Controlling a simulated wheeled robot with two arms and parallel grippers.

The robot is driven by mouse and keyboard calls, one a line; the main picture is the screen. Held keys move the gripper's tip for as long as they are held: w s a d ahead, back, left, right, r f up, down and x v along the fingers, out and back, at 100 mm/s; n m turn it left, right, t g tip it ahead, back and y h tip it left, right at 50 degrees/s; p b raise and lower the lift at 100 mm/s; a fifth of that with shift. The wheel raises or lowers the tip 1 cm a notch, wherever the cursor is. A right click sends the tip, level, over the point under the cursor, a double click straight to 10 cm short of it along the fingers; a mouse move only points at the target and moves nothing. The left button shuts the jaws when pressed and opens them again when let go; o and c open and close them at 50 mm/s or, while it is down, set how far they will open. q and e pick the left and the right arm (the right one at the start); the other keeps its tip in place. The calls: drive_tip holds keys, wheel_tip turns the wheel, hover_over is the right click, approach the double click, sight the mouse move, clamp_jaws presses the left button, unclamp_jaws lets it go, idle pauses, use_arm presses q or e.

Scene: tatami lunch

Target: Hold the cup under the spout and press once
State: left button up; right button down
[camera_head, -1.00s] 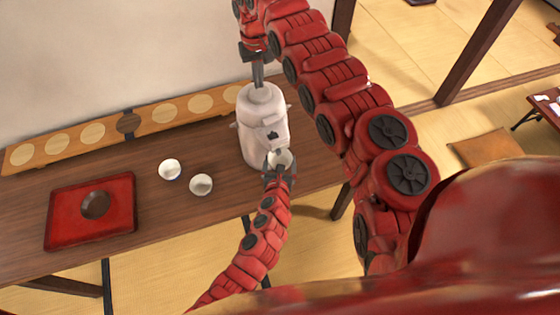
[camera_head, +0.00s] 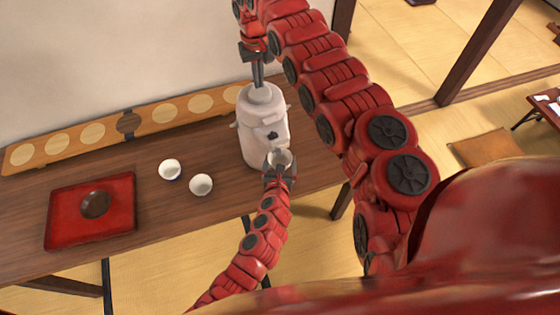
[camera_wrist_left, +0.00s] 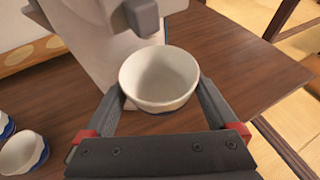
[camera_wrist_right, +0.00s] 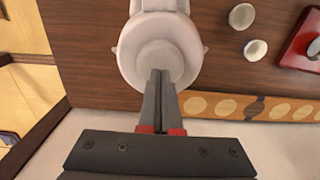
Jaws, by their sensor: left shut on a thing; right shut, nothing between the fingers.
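A white pump dispenser (camera_head: 262,130) stands upright at the right end of the wooden table; its spout (camera_wrist_left: 143,14) shows at the top of the left wrist view. My left gripper (camera_head: 279,168) is shut on a white cup (camera_wrist_left: 160,82), holding it upright beside the dispenser. The cup looks empty, just below and slightly nearer than the spout. My right gripper (camera_head: 258,82) is shut and empty, pointing down over the dispenser's round top (camera_wrist_right: 158,58). Its fingertips are at the top's centre; whether they touch it is hard to tell.
Two white cups (camera_head: 170,169) (camera_head: 201,184) stand on the table (camera_head: 150,215) left of the dispenser. A red tray (camera_head: 62,220) with a dark round bowl (camera_head: 95,204) is further left. A long board with round discs (camera_head: 58,144) lies along the wall.

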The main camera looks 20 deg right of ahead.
sight(259, 91)
drive_tip(key=shift+f, duration=0.15)
drive_tip(key=shift+s+f, duration=0.1)
drive_tip(key=shift+f, duration=1.6)
drive_tip(key=shift+r, duration=1.8)
drive_tip(key=shift+r, duration=0.1)
idle(0.8)
drive_tip(key=shift+r, duration=0.25)
wheel_tip(259, 91, up, 5)
drive_tip(key=shift+r, duration=0.15)
